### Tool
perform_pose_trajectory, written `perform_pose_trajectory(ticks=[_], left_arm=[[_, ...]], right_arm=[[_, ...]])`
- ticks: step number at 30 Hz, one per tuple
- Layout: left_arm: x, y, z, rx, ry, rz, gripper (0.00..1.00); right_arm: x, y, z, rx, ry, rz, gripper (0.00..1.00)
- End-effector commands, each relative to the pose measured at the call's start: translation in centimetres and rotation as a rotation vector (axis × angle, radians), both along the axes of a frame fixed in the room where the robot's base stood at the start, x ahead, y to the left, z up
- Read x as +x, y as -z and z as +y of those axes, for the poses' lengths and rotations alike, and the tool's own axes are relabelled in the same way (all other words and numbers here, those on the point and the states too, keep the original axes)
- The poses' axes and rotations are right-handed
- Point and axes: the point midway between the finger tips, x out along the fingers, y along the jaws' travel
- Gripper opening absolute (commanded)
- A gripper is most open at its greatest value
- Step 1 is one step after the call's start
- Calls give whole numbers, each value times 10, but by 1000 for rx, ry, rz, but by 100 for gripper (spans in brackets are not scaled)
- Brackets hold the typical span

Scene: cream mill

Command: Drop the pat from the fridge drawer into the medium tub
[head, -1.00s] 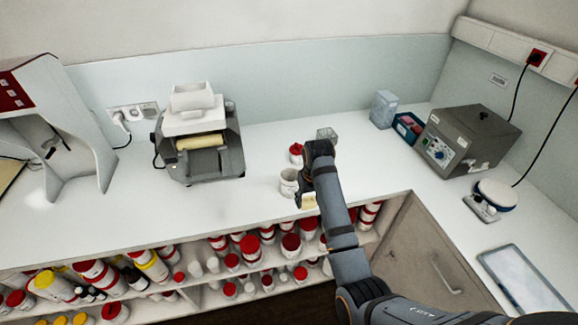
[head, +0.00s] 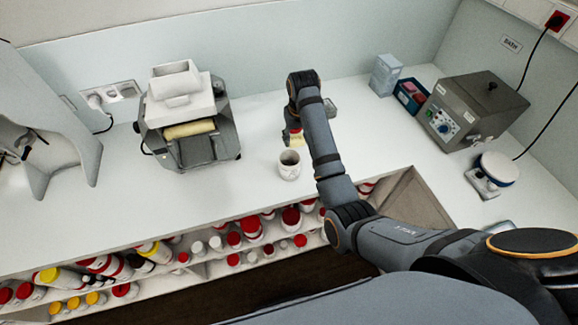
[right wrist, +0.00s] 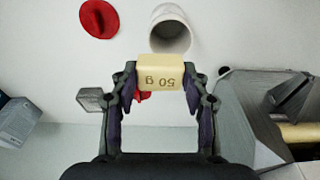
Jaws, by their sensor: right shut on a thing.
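The pat also shows small in the head view (head: 297,140), below my gripper (head: 294,128). A white open tub (head: 289,165) stands upright on the counter, nearer to me than the pat. In the right wrist view the open tub (right wrist: 171,30) is beyond the pat and apart from it. Something red (right wrist: 142,96) shows behind the pat, mostly hidden. My left gripper is not in view.
A red lid (right wrist: 99,19) lies near the tub. A small clear container (right wrist: 95,99) stands behind my gripper. The mill (head: 186,125) is to the left, a grey box (head: 472,108) to the right. Shelves of red-capped jars (head: 252,228) run below the counter edge.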

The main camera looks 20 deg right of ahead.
Motion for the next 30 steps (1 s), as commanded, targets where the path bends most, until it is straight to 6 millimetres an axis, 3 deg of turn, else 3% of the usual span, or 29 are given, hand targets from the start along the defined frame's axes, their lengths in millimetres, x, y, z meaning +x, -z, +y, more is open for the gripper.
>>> perform_pose_trajectory(ticks=[4,9,12,15,18,19,24,30], left_arm=[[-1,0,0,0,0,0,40],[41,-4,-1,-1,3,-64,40],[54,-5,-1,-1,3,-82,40],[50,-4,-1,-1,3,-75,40],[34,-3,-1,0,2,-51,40],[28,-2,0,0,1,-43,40],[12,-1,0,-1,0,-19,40],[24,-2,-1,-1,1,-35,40]], right_arm=[[0,19,0,0,0,1,15],[1,31,0,0,0,-1,15],[1,33,0,0,0,-2,15],[1,33,0,0,0,-2,15],[1,33,0,0,0,-2,15],[1,33,0,0,0,-2,50],[1,33,0,0,0,-2,73],[1,33,0,0,0,-2,73]])
